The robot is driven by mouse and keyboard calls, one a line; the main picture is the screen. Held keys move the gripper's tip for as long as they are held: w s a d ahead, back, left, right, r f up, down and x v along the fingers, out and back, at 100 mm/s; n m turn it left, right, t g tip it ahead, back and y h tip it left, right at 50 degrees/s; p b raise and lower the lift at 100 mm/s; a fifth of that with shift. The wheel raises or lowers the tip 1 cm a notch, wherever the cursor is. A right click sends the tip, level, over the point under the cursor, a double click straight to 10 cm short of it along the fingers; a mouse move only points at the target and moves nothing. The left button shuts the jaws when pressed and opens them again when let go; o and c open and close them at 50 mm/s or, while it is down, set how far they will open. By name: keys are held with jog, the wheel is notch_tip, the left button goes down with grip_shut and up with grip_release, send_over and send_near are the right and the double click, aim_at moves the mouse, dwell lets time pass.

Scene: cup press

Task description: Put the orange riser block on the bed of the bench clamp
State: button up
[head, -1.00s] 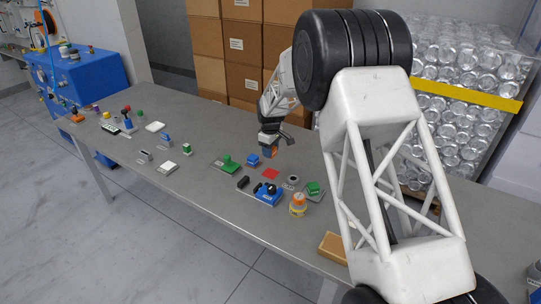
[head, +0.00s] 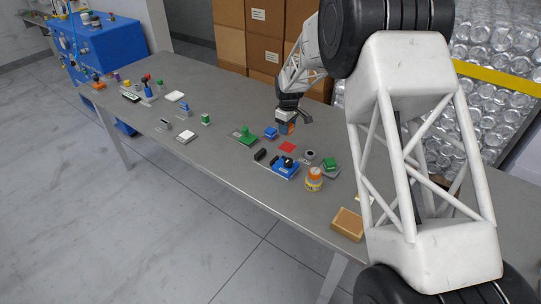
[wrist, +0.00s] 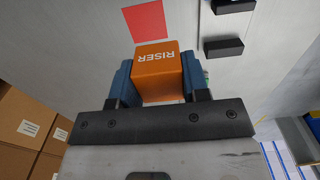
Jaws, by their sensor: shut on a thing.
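My gripper (wrist: 157,76) is shut on the orange riser block (wrist: 158,66), which has "RISER" on its face and sits between two blue finger pads. In the head view the block (head: 291,128) is a small orange patch under my gripper (head: 287,127); it appears above the table, behind a red square. The bench clamp (head: 286,168) looks like the blue unit with black jaws, nearer the camera than my gripper. In the wrist view, two black bars on a grey plate (wrist: 212,25), beyond the block at upper right, appear to be part of it.
The red square (head: 288,147) lies flat on the grey table (head: 215,160). Cardboard boxes (head: 265,50) are stacked behind the table.

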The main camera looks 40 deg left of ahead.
jog(key=s+d+f, duration=0.1)
jog(key=s+d, duration=0.2)
jog(key=s, duration=0.3)
jog(key=s+d+f, duration=0.1)
jog(key=s+d, duration=0.2)
jog(key=s, duration=0.4)
jog(key=s+d+f, duration=0.1)
jog(key=s+d, duration=0.2)
jog(key=s, duration=0.4)
jog(key=shift+s+d+f, duration=0.2)
jog(key=shift+s+f, duration=0.05)
jog(key=shift+f, duration=0.1)
send_over(268, 160)
jog(key=shift+f, duration=0.75)
jog(key=shift+s, duration=0.1)
jog(key=shift+f, duration=1.75)
jog(key=shift+f, duration=0.1)
jog(key=o, duration=1)
